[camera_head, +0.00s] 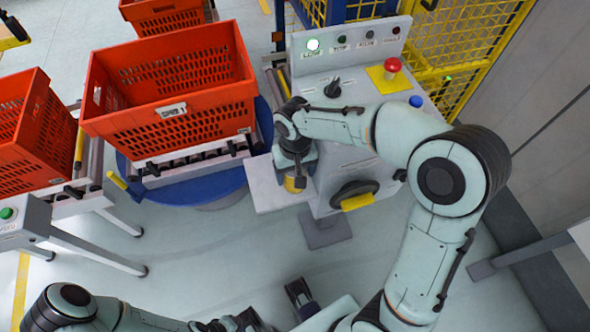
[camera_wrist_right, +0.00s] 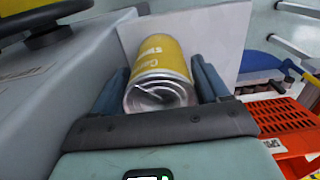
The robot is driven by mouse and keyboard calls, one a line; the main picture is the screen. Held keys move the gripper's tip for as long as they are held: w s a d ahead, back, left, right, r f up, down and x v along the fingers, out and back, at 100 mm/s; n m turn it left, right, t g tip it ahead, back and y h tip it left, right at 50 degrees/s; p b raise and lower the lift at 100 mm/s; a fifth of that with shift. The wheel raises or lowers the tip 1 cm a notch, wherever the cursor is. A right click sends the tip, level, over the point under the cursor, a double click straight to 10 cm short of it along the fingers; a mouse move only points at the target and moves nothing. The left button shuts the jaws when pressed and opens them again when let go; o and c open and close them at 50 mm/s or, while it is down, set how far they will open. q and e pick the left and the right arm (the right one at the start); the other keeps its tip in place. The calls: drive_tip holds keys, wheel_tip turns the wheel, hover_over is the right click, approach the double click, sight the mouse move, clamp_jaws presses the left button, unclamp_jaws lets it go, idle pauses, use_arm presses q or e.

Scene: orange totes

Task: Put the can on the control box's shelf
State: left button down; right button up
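The yellow can (camera_wrist_right: 163,62) with a silver end sits between the blue-grey fingers of my right gripper (camera_wrist_right: 160,92) in the right wrist view. The fingers appear to touch it on both sides. In the head view, my right gripper (camera_head: 295,178) points down over the shelf's right part, and a little of the can (camera_head: 293,186) shows below it. The white shelf (camera_head: 266,194) juts from the left side of the grey control box (camera_head: 340,160). Whether the can touches the shelf is unclear. My left gripper (camera_head: 300,294) is low in the head view, its opening unclear.
An orange tote (camera_head: 170,85) stands on a roller stand left of the shelf, with another tote (camera_head: 35,130) farther left. The control box carries a red button (camera_head: 392,65), a black lever (camera_head: 332,88) and a handwheel (camera_head: 354,190). A yellow fence (camera_head: 465,45) stands behind.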

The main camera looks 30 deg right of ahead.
drive_tip(key=shift+r, duration=0.1)
drive_tip(key=shift+r, duration=0.3)
wheel_tip(320, 180, up, 12)
drive_tip(key=shift+f+p, duration=0.2)
drive_tip(key=shift+p, duration=0.9)
drive_tip(key=shift+f, duration=0.1)
